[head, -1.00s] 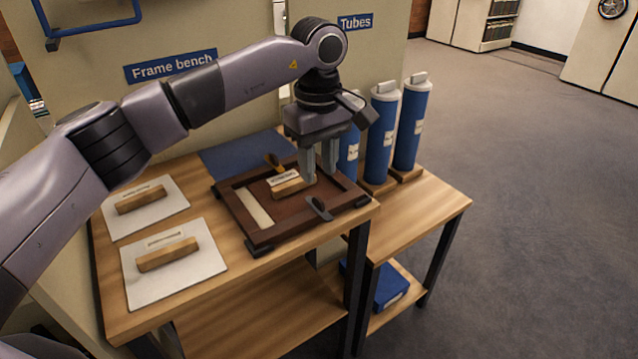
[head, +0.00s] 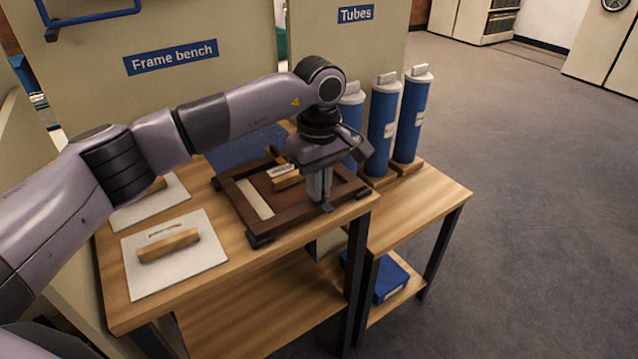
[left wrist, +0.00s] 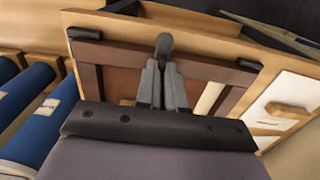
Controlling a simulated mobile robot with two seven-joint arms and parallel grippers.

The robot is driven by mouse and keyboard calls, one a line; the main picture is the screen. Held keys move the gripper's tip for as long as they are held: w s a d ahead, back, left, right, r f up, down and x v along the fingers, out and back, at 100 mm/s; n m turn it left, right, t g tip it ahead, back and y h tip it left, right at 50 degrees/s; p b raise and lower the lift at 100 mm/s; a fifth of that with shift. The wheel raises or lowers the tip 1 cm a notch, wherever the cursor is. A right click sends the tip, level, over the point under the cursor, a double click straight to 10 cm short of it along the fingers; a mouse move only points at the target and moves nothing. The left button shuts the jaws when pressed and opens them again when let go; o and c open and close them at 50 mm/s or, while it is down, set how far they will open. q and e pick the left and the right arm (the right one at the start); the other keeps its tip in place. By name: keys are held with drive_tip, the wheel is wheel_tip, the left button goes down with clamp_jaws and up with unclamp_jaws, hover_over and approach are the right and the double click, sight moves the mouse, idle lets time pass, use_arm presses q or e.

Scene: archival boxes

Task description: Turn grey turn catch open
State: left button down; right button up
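The dark wooden frame (head: 283,225) lies back up on the bench, with a wooden block carrying a label at its middle. The grey turn catch (head: 327,207) is on the frame's near right side. My left gripper (head: 319,198) points down at it, its fingers close together and shut on the catch; they hide most of it in the head view. In the left wrist view the rounded end of the grey catch (left wrist: 164,43) sticks out past the fingertips (left wrist: 162,65). A brass-coloured catch (head: 276,153) is at the frame's far side. My right gripper is not in view.
Two white boards with wooden handles, the nearer one (head: 195,268) in full view, lie left of the frame. Several blue tubes (head: 382,125) stand behind on the right. A blue box (head: 390,278) is on the lower shelf.

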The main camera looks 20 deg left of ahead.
use_arm(q)
drive_tip(key=shift+n, duration=0.3)
drive_tip(key=n, duration=0.3)
drive_tip(key=shift+r+n, duration=0.1)
drive_tip(key=shift+n, duration=0.2)
drive_tip(key=n+p, duration=0.1)
drive_tip(key=n, duration=1.2)
drive_tip(key=shift+n+p, duration=0.3)
drive_tip(key=shift+p, duration=0.1)
drive_tip(key=c, duration=1.2)
unclamp_jaws()
drive_tip(key=shift+c, duration=0.2)
